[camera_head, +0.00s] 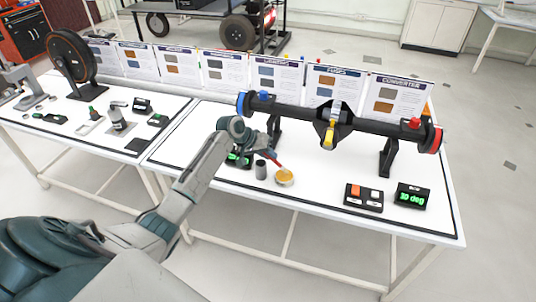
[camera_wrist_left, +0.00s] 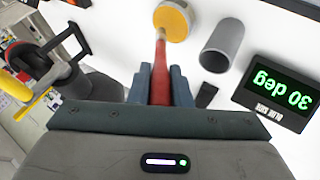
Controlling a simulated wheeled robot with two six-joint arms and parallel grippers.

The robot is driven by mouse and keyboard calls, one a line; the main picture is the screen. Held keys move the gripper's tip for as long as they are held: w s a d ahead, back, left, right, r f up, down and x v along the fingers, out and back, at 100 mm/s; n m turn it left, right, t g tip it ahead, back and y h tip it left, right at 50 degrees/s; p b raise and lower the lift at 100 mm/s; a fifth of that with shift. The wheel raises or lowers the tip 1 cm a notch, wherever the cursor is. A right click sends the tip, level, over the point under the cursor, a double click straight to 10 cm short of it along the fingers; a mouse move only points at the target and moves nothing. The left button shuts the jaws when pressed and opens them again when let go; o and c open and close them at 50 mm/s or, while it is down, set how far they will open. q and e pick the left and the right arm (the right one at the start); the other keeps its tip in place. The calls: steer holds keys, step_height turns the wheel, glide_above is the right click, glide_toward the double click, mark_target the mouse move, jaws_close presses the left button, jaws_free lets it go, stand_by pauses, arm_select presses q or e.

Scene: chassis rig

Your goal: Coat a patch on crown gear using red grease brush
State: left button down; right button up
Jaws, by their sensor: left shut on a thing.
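My left gripper (camera_head: 262,152) is shut on the red handle of the grease brush (camera_head: 276,160). The left wrist view shows the red handle (camera_wrist_left: 160,78) between the fingers (camera_wrist_left: 160,88). The brush slants down to a round dish of yellow-amber grease (camera_head: 284,179), and its tip meets the dish (camera_wrist_left: 173,20); contact depth cannot be told. The axle assembly (camera_head: 375,127) stands on black supports behind and to the right, with a yellow part (camera_head: 329,134) at its middle. I cannot tell which part is the crown gear. My right gripper is not in view.
A grey cylinder (camera_head: 260,170) stands beside the dish. A lit "30 deg" display (camera_wrist_left: 280,95) is close by; another display (camera_head: 412,196) and a button box (camera_head: 363,198) are at front right. Info boards (camera_head: 270,75) line the back. The table front between is clear.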

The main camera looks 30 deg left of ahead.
arm_select(q)
steer(key=shift+f, duration=0.6)
stand_by(0.7)
steer(key=shift+s+f, duration=0.1)
stand_by(1.7)
step_height(320, 180, up, 7)
steer(key=p, duration=0.7)
stand_by(0.5)
